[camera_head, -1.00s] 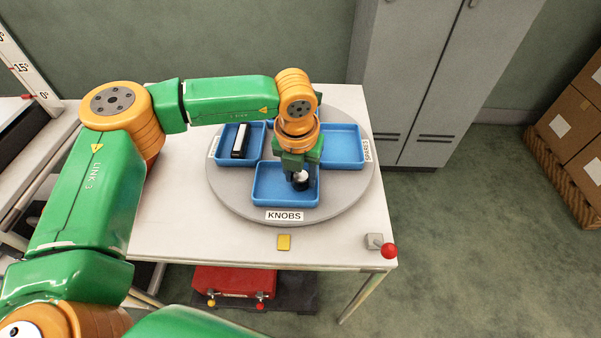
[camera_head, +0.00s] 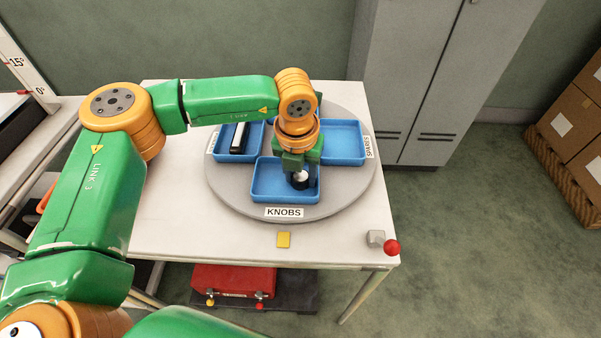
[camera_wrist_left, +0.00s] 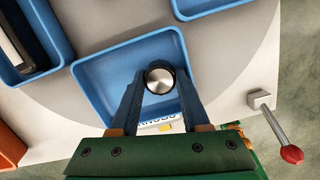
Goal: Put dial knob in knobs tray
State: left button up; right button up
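The dial knob (camera_head: 300,179) is a short black cylinder with a silver top. It is at my left gripper's fingertips, over the blue knobs tray (camera_head: 262,198), whose label reads KNOBS. In the left wrist view, the knob (camera_wrist_left: 159,79) sits between the two blue-grey fingers of my left gripper (camera_wrist_left: 160,84), which appear closed against its sides. The tray's blue wall (camera_wrist_left: 93,93) surrounds it in that view. I cannot tell whether the knob's underside touches the tray floor. My left gripper (camera_head: 302,178) points down in the head view. My right gripper is not in view.
The tray rests on a round grey turntable (camera_head: 228,190) with a blue SPARES tray (camera_head: 345,157) and another blue tray holding a black-and-white block (camera_head: 239,138). A red-knobbed lever (camera_head: 391,247) and yellow square (camera_head: 283,240) are near the white table's front edge.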

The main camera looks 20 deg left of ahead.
pick_arm(q)
jog(key=o, duration=0.3)
jog(key=shift+o, duration=0.9)
jog(key=shift+a, duration=0.2)
jog(key=shift+d, duration=0.1)
